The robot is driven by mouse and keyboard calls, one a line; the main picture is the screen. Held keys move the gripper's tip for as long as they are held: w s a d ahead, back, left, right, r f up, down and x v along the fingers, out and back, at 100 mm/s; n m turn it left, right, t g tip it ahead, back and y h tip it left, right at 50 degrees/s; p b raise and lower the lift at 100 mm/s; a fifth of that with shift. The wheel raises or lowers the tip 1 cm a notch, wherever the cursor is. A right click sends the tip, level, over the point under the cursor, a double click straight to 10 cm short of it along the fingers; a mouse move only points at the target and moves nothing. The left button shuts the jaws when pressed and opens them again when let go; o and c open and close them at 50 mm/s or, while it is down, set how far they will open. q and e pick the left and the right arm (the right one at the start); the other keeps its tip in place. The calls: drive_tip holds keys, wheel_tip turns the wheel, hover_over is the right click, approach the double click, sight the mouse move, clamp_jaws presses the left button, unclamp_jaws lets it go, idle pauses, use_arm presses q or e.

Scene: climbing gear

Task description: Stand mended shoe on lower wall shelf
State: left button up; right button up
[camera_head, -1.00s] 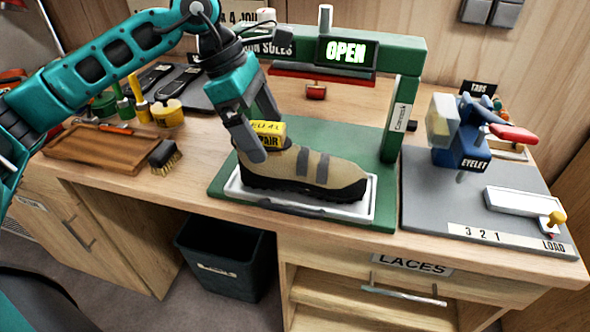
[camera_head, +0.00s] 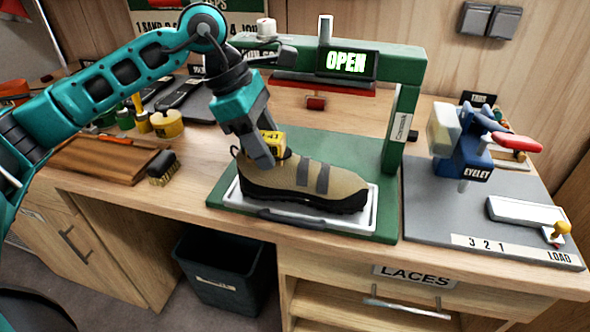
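The mended shoe (camera_head: 300,180), tan with a black sole, grey straps and a yellow tag (camera_head: 272,144) at its heel end, sits upright in a white tray (camera_head: 232,194) on the green press base (camera_head: 385,226). Its toe points right. My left gripper (camera_head: 264,150) reaches down from the upper left to the shoe's heel end, with one finger on the near side beside the tag. The far finger is mostly hidden, so I cannot tell whether it grips. My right gripper is out of view. No wall shelf shows clearly.
The green press arm (camera_head: 400,65) with its OPEN display and red bar (camera_head: 320,84) overhangs the tray. The blue eyelet machine (camera_head: 462,158) stands right on a grey mat (camera_head: 425,205). A wooden board (camera_head: 100,160) and brush (camera_head: 162,168) lie left. A dark bin (camera_head: 225,275) stands below.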

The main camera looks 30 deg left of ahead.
use_arm(q)
drive_tip(key=shift+r, duration=0.1)
clamp_jaws()
drive_tip(key=shift+r+p, duration=2.2)
drive_tip(key=shift+r, duration=0.85)
drive_tip(key=shift+f, duration=0.1)
